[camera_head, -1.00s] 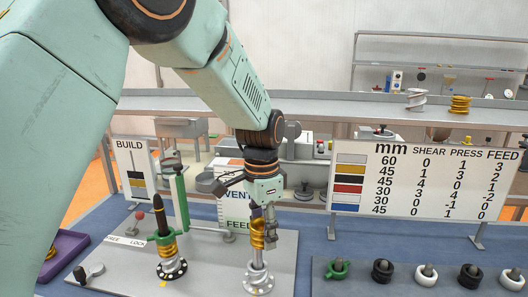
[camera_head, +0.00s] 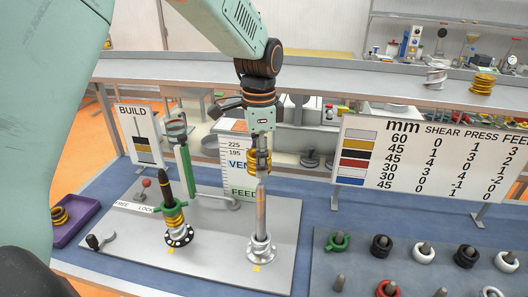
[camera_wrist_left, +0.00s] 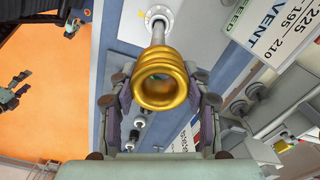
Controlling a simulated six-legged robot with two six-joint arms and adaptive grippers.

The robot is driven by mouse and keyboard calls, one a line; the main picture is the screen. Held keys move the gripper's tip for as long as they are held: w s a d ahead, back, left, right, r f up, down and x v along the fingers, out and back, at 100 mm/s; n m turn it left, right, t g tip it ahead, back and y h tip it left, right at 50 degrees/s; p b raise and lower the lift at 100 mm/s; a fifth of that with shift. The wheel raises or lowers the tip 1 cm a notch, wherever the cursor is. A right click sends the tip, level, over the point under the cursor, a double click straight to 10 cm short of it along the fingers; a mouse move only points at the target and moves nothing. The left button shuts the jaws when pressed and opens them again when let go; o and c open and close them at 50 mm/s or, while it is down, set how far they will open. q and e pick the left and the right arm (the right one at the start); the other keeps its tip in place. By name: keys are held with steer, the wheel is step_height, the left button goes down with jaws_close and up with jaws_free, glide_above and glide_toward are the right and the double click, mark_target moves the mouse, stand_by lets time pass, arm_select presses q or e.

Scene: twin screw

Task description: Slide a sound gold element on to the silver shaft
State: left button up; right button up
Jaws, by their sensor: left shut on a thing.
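My left gripper (camera_head: 260,150) is shut on a gold element (camera_head: 258,164), a ribbed ring. It holds it at the upper end of the upright silver shaft (camera_head: 261,212), which stands in a round flange (camera_head: 260,250). In the left wrist view the gold element (camera_wrist_left: 160,88) sits between the fingers, with the silver shaft (camera_wrist_left: 158,34) running away behind it. I cannot tell whether the shaft tip is inside the ring. More gold elements lie in the purple tray (camera_head: 84,228) and on the shelf (camera_head: 482,83). My right gripper is not in view.
A dark shaft (camera_head: 165,193) with a green element (camera_head: 173,216) stands left of the silver one. A green post (camera_head: 187,172) is behind it. The number board (camera_head: 425,160) and a rack of coloured elements (camera_head: 335,242) are to the right.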

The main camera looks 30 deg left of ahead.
mark_target(262, 184)
arm_select(q)
steer(key=shift+s+a+f, duration=0.1)
steer(key=shift+a+f, duration=0.15)
steer(key=shift+s+f, duration=0.1)
steer(key=shift+f, duration=0.1)
steer(key=shift+d+f, duration=0.25)
steer(key=shift+d, duration=0.4)
steer(key=shift+d+f, duration=0.2)
steer(key=shift+d, duration=0.05)
steer(key=shift+f, duration=0.25)
steer(key=shift+a+f, duration=0.75)
steer(key=shift+f, duration=0.25)
steer(key=shift+d+f, duration=0.6)
steer(key=shift+d, duration=0.05)
steer(key=shift+w+a+f, duration=0.2)
steer(key=shift+a+f, duration=0.05)
steer(key=shift+a, duration=0.05)
steer(key=shift+a+f, duration=0.1)
steer(key=shift+a, duration=0.15)
steer(key=shift+s+d, duration=0.1)
steer(key=shift+d, duration=0.35)
steer(key=shift+a+f+b, duration=0.25)
steer(key=shift+a+b, duration=0.05)
steer(key=shift+b, duration=0.05)
steer(key=o, duration=1)
steer(key=shift+a, duration=0.1)
steer(key=o, duration=0.5)
steer(key=shift+d+r, duration=0.1)
steer(key=shift+d, duration=0.25)
